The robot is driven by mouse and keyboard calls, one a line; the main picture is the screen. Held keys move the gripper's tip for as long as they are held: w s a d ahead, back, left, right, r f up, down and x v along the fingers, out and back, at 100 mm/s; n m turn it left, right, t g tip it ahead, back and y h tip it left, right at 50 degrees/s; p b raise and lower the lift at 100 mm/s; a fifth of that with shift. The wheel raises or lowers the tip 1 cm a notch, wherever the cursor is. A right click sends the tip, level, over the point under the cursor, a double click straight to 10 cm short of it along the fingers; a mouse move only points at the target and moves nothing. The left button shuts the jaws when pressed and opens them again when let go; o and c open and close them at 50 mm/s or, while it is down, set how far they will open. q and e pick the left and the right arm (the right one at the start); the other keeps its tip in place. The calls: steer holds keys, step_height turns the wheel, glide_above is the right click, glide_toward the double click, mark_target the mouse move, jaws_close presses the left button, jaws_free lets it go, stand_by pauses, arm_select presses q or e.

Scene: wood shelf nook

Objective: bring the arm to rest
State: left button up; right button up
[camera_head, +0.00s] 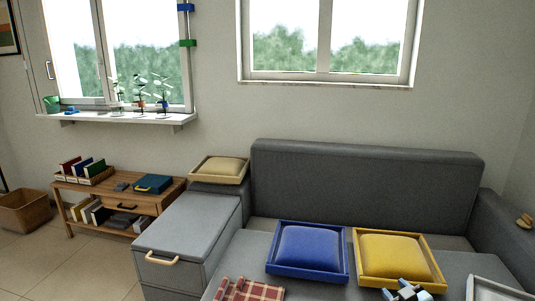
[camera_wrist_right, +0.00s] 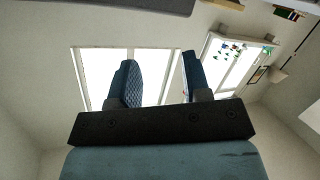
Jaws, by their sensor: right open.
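My right gripper (camera_head: 406,291) shows at the bottom edge of the head view, in front of the near edge of the yellow tray (camera_head: 437,272). In the right wrist view its two blue-padded fingers (camera_wrist_right: 158,68) stand wide apart with nothing between them. The wrist view looks towards the windows and wall, and the picture is tilted. The rest of the right arm is out of the head view. My left gripper does not show in either view.
A grey sofa (camera_head: 360,190) carries a blue tray (camera_head: 343,262) with a blue cushion and the yellow tray with a yellow cushion. A plaid cloth (camera_head: 250,290) and a white tray (camera_head: 490,290) lie at the front. A grey chest (camera_head: 190,225) and wooden shelf (camera_head: 162,201) stand left.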

steer(key=s+a+f+g+y, duration=0.1)
steer(key=s+a+f+y, duration=0.2)
steer(key=s+a, duration=1.1)
steer(key=s+a+r+m+y, duration=0.1)
steer(key=s+a+r, duration=0.15)
steer(key=s, duration=0.45)
steer(key=s+a+r+m, duration=0.2)
steer(key=s+a, duration=0.2)
steer(key=s, duration=0.3)
arm_select(q)
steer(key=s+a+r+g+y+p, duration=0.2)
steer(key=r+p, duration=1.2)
steer(key=p, duration=1.8)
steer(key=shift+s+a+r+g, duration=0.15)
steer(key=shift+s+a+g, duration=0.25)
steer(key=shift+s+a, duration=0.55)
arm_select(e)
steer(key=s+d+r+g+h, duration=0.1)
steer(key=d+r, duration=0.1)
steer(key=r, duration=0.5)
steer(key=s+d+r+g+h, duration=0.1)
steer(key=d+r+g, duration=0.1)
steer(key=r, duration=0.4)
steer(key=shift+s+d+r, duration=0.25)
steer(key=shift+d+r, duration=0.05)
steer(key=shift+r, duration=0.1)
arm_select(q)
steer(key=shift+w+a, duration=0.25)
arm_select(e)
steer(key=shift+f, duration=0.1)
